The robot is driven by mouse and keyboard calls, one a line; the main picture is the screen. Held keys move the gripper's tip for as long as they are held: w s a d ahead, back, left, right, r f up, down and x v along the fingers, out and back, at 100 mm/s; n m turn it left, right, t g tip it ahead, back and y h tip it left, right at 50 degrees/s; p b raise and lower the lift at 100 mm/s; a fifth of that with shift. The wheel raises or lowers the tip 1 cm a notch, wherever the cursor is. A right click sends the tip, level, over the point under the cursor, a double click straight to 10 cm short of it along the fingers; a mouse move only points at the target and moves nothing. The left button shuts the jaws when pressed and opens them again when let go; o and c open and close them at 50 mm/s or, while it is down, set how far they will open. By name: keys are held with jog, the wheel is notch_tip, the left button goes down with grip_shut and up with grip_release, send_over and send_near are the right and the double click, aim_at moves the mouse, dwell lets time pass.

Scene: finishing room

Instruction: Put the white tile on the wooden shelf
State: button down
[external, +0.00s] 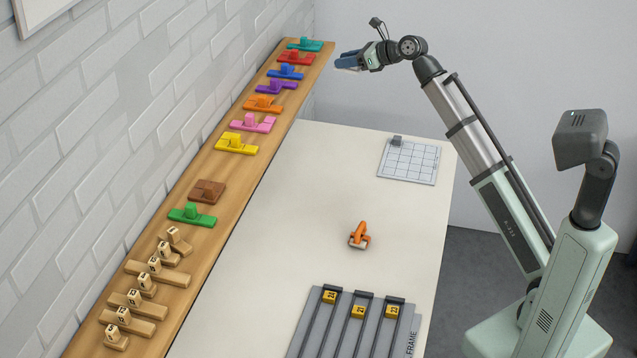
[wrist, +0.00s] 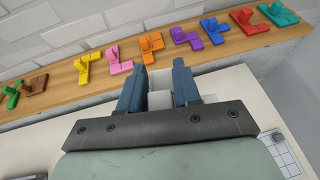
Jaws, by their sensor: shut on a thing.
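My gripper (external: 348,62) is raised at the far end of the table, just right of the wooden shelf's far end. In the wrist view its two blue fingers (wrist: 160,75) are shut on the white tile (wrist: 160,80), which shows between them. The tile cannot be made out in the external view. The wooden shelf (external: 225,167) runs along the white brick wall; in the wrist view it (wrist: 60,95) crosses behind the fingers.
Coloured tiles stand along the shelf, including yellow (external: 236,144), brown (external: 207,190) and green (external: 192,215). A bare gap lies between yellow and brown. Numbered wooden pieces (external: 145,284) fill the near end. The table holds a grid plate (external: 408,165), an orange tool (external: 359,237) and a grey frame (external: 345,330).

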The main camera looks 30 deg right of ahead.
jog(key=a+n+g+y, duration=0.3)
jog(key=a+n, duration=0.1)
jog(key=a, duration=1.2)
jog(key=n+g+y, duration=0.3)
jog(key=n+g, duration=0.4)
jog(key=g, duration=0.1)
send_over(220, 175)
notch_tip(220, 175, down, 4)
jog(key=shift+d+f, duration=0.1)
jog(key=shift+f, duration=5.55)
jog(key=shift+f, duration=0.1)
jog(key=c, duration=0.8)
grip_release()
